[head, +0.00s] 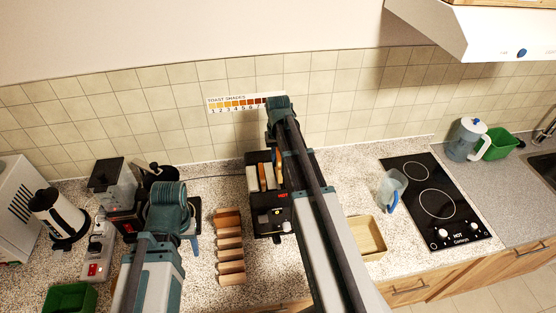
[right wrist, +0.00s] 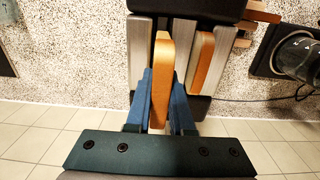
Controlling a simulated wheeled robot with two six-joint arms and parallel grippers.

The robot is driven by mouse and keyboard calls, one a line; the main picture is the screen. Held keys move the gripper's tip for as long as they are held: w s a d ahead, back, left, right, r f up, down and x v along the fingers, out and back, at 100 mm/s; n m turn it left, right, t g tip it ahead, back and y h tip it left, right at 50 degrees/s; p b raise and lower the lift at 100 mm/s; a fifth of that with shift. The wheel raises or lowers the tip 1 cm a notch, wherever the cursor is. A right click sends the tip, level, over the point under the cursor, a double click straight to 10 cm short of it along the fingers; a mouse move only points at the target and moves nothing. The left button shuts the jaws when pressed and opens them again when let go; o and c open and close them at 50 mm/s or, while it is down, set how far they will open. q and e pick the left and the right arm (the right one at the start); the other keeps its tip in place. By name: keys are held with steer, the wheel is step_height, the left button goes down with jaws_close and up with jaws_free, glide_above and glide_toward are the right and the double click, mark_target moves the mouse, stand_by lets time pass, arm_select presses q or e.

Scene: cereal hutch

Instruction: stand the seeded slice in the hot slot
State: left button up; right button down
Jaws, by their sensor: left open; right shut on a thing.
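The black and silver toaster (head: 264,222) stands on the counter with a small red HOT mark on its right side. My right gripper (right wrist: 167,105) is shut on an orange-brown slice (right wrist: 161,75), held upright on edge. In the right wrist view, this slice lines up with the toaster's left slot there; how deep it sits is unclear. A second toasted slice (right wrist: 202,60) stands in the other slot. Seeds cannot be made out on either slice. In the head view my right arm covers part of the toaster. My left gripper (head: 190,240) is open, left of the wooden rack.
A wooden rack (head: 230,255) stands left of the toaster. A kettle (head: 60,218), a coffee grinder (head: 110,180) and a green bin (head: 70,298) are at left.

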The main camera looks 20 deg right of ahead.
mark_target(278, 154)
steer(key=shift+s+f+b, duration=0.1)
steer(key=shift+f+b, duration=2.25)
steer(key=shift+f, duration=0.2)
steer(key=shift+s+a+f+b, duration=0.15)
steer(key=shift+s+a+b, duration=0.1)
steer(key=shift+s+b, duration=0.2)
steer(key=shift+s+a+f+b, duration=0.2)
steer(key=shift+s+b, duration=0.1)
steer(key=shift+s, duration=0.1)
steer(key=c, duration=0.7)
jaws_free()
steer(key=shift+s+r, duration=0.1)
steer(key=shift+s, duration=0.05)
steer(key=shift+w+r+p, duration=0.25)
steer(key=shift+r+p, duration=0.15)
steer(key=shift+p, duration=0.3)
steer(key=shift+w+d+r+p, duration=0.25)
steer(key=shift+w+r+p, duration=0.2)
steer(key=shift+r+p, duration=0.45)
step_height(278, 154, up, 5)
steer(key=p, duration=0.5)
steer(key=shift+s, duration=0.1)
steer(key=shift+d+r+t+p, duration=0.1)
steer(key=shift+r+t+p, duration=0.2)
steer(key=shift+r+p, duration=0.3)
steer(key=shift+f, duration=0.1)
